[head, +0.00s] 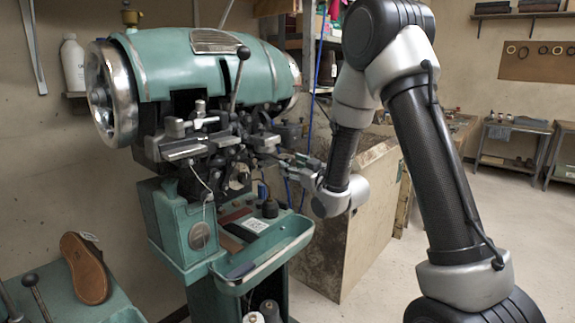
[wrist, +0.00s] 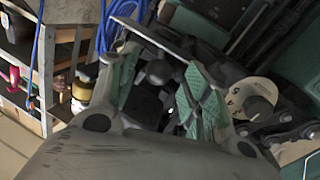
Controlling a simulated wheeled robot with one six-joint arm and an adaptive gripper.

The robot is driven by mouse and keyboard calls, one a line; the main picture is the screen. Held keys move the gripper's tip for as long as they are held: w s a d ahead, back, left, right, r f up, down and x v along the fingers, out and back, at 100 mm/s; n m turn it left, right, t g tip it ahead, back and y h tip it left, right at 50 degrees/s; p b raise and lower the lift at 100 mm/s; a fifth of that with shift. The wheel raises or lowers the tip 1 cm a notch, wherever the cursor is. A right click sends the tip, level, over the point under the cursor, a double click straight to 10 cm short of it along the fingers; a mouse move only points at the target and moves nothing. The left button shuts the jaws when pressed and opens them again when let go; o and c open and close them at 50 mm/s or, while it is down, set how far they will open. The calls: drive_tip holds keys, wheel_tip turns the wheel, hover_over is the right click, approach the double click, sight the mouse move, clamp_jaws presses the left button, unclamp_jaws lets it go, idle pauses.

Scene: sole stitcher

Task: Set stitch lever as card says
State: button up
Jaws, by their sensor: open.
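The teal sole stitcher (head: 160,65) stands at left centre in the head view. A long lever with a dark ball knob (head: 243,53) rises from its front; I cannot tell if this is the stitch lever. A small white card (head: 256,225) lies in the machine's tray, its text too small to read. My gripper (head: 283,158) is at the right of the machine's front mechanism. In the wrist view my gripper (wrist: 160,70) is open, with a dark rounded knob (wrist: 158,73) showing between its green-padded fingers; contact is unclear. A pale numbered dial (wrist: 255,92) sits right of the fingers.
The teal tray (head: 290,245) juts out below the mechanism. A brown shoe sole (head: 86,268) rests on a teal surface at lower left. A large wooden bin (head: 345,240) stands behind my arm. Blue cable (wrist: 45,45) hangs near the gripper. Open floor lies to the right.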

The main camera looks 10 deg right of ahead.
sight(289, 161)
drive_tip(key=shift+x, duration=1.6)
clamp_jaws()
drive_tip(key=shift+d, duration=0.2)
drive_tip(key=shift+w+d+n+y, duration=0.25)
drive_tip(key=shift+d+n+y, duration=0.15)
drive_tip(key=shift+d+y, duration=0.1)
drive_tip(key=w+d+n+g+y, duration=0.7)
drive_tip(key=w+g+y, duration=0.1)
